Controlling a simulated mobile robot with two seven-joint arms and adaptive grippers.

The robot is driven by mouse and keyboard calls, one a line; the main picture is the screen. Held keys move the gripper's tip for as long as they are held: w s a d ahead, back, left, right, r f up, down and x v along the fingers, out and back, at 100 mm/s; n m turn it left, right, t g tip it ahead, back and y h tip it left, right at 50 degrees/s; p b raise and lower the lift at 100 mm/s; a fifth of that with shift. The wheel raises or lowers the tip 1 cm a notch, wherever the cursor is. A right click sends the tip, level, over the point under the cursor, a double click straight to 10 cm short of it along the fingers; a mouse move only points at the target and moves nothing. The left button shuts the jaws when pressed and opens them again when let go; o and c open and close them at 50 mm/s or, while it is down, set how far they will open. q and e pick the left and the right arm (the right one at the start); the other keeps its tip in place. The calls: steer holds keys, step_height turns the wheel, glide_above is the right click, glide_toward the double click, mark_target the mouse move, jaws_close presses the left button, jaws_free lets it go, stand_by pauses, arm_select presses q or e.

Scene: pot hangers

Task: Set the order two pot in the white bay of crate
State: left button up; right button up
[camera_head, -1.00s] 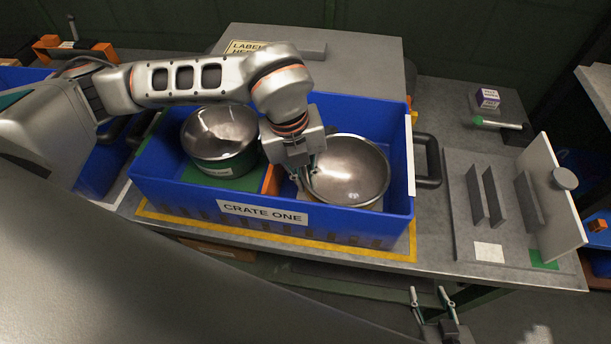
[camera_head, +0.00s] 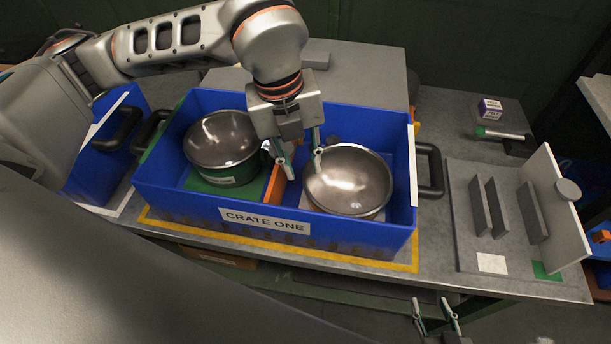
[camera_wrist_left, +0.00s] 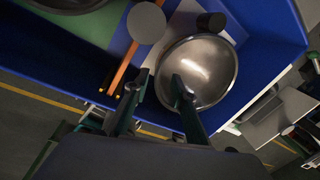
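A shiny metal pot (camera_head: 352,187) sits in the right bay of the blue crate (camera_head: 165,203), labelled CRATE ONE. A pale strip of the bay floor (camera_head: 305,201) shows beside it; the pot covers most of that floor. A second metal pot (camera_head: 222,140) with a green band stands in the left, green bay. My left gripper (camera_head: 301,166) is open and empty above the right pot's left rim. In the left wrist view its fingers (camera_wrist_left: 158,92) are spread, one overlapping the bowl (camera_wrist_left: 203,70). My right gripper (camera_head: 431,303) is open and empty below the table's front edge.
An orange divider (camera_head: 276,190) separates the two bays. A grey rack with upright plates (camera_head: 487,207) and a white panel stands at the right. Another blue crate (camera_head: 85,180) is at the left.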

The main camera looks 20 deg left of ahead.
arm_select(q)
steer(key=r, duration=0.3)
steer(key=shift+s+a+r, duration=0.15)
steer(key=shift+a+r, duration=0.1)
stand_by(0.4)
